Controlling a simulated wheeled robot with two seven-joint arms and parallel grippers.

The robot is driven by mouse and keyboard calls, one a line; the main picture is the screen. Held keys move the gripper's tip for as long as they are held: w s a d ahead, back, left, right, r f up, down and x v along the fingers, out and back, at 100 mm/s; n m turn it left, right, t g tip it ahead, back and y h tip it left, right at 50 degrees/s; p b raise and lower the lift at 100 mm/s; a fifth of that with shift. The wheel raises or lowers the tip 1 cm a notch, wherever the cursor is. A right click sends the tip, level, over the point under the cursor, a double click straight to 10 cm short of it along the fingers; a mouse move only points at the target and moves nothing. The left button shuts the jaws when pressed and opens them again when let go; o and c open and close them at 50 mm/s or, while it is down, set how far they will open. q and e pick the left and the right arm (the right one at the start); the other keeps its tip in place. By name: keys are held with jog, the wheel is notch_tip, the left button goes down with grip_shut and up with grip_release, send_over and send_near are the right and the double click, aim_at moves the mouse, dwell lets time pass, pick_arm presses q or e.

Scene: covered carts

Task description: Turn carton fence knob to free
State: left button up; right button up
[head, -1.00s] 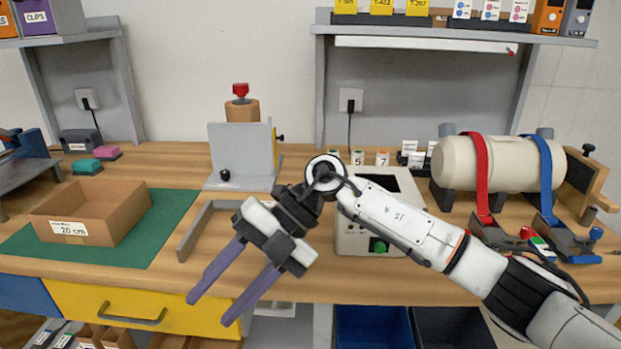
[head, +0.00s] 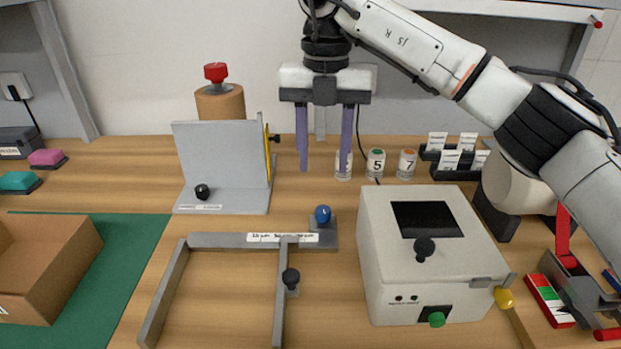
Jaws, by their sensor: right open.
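A grey fence frame (head: 220,240) lies on the wooden bench in the head view. A blue knob (head: 322,214) stands at its back right corner, beside a small printed label. A black knob (head: 290,277) sits on its right-hand bar. I cannot read which knob the label names. My right gripper (head: 324,170) points straight down with two purple fingers apart and nothing between them. In the picture it is above and behind the blue knob, not touching it. My left gripper is out of view.
A white box with a dark screen (head: 390,275) stands right of the frame. An upright grey plate (head: 222,150) with a black knob stands behind. Numbered cups (head: 376,164) are behind the gripper. An open carton (head: 75,255) rests on a green mat (head: 135,250).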

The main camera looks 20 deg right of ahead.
aim_at(323, 209)
jog(key=f, duration=0.2)
jog(key=shift+s+d+f, duration=0.1)
jog(key=shift+s+f, duration=0.2)
jog(key=shift+f, duration=0.05)
notch_tip(323, 209, down, 6)
jog(key=shift+r, duration=0.15)
jog(key=shift+f, duration=0.7)
jog(key=shift+w, duration=0.1)
grip_shut()
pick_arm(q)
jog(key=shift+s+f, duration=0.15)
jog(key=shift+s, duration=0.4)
